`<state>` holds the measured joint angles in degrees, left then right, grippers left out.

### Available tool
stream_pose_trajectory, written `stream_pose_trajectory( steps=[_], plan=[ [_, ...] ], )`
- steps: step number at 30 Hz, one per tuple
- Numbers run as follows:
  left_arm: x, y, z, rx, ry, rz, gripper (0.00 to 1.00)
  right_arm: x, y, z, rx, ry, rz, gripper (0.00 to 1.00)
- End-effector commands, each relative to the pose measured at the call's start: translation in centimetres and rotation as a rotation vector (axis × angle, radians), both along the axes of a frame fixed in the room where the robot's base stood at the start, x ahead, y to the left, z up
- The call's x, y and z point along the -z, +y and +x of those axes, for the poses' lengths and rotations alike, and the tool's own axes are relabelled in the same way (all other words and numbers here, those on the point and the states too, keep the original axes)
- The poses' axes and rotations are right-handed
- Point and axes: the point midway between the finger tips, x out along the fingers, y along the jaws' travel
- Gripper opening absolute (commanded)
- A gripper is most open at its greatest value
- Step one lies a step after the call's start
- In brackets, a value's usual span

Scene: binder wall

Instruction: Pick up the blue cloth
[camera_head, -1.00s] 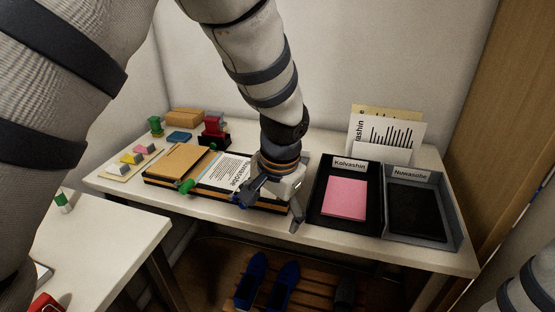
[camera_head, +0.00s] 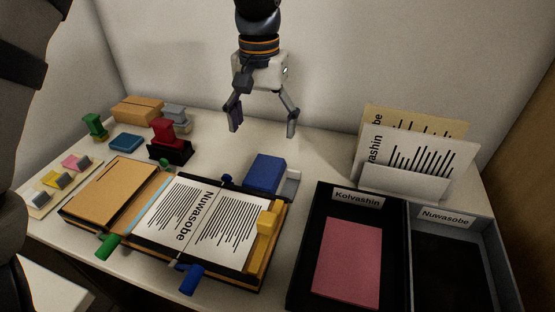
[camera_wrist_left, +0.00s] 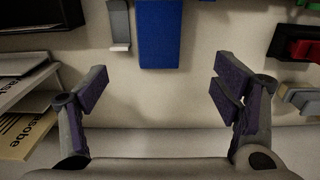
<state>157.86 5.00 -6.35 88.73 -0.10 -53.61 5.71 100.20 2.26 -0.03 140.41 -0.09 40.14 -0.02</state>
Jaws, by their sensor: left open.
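A blue block-shaped thing (camera_head: 265,174), which may be the folded blue cloth, lies at the back right corner of the open binder (camera_head: 150,246). It also shows at the top of the left wrist view (camera_wrist_left: 160,32). My left gripper (camera_head: 262,126) is open and empty, fingers pointing down, above the table behind the blue thing. In the left wrist view the open jaws (camera_wrist_left: 162,88) are apart from it, and it lines up with the gap between them. A flat blue pad (camera_head: 126,142) lies at the back left. My right gripper is out of view.
A grey-white item (camera_head: 292,183) sits right beside the blue thing. A red stamp (camera_head: 165,133) on a black base and a green stamp (camera_head: 95,126) stand back left. Black (camera_head: 303,262) and grey (camera_head: 492,262) trays and a paper holder (camera_head: 415,165) are at right. The wall is close behind.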

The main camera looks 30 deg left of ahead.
Motion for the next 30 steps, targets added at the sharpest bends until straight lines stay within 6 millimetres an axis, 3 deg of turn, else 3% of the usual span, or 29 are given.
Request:
stream_pose_trajectory(
  steps=[3,15,24,30],
  plan=[
    [3.3,-0.1,-0.1,0.001,0.012,-0.001,0.82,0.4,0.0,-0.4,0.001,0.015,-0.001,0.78],
    [9.8,-0.5,0.1,0.002,0.008,0.000,0.82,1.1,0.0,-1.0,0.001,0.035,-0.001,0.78],
    [10.6,-0.5,0.2,0.002,0.001,0.000,0.82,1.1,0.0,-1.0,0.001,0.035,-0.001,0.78],
    [10.6,-0.5,0.2,0.002,0.002,0.001,0.36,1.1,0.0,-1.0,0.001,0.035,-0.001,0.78]
  ],
)
